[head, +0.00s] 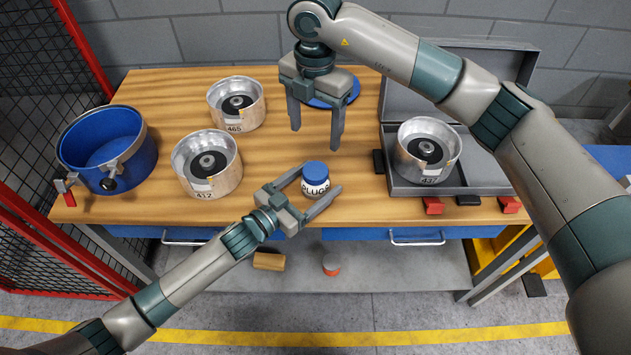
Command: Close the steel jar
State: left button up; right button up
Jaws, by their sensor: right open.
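Nothing in view is labelled as a steel jar. Three round open-topped metal containers stand on the bench, marked 465 (248,117), 412 (222,182) and 437 (411,170), each with a dark ringed part inside. A small white jar (317,189) marked PLUGS wears a blue cap (315,171). My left gripper (321,178) looks open, its fingers either side of this jar; contact is unclear. My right gripper (315,138) is open and empty, pointing down near the bench's middle. A round blue thing (350,94) behind it is partly hidden.
A large blue pot (138,156) with a metal band stands at the left edge. An open grey case (471,181) at the right holds container 437. Red and black blocks lie along its front. The wooden bench (300,210) has clear room between the containers.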

pick_arm(q)
jog(key=shift+s+a, duration=0.1)
pick_arm(e)
notch_tip(320, 180, down, 4)
jog(key=b, duration=0.4)
jog(key=shift+f, duration=0.2)
pick_arm(q)
jog(key=v, duration=1.7)
jog(key=shift+b, duration=0.3)
pick_arm(e)
jog(key=shift+f, duration=0.1)
pick_arm(q)
jog(key=shift+s+a, duration=0.1)
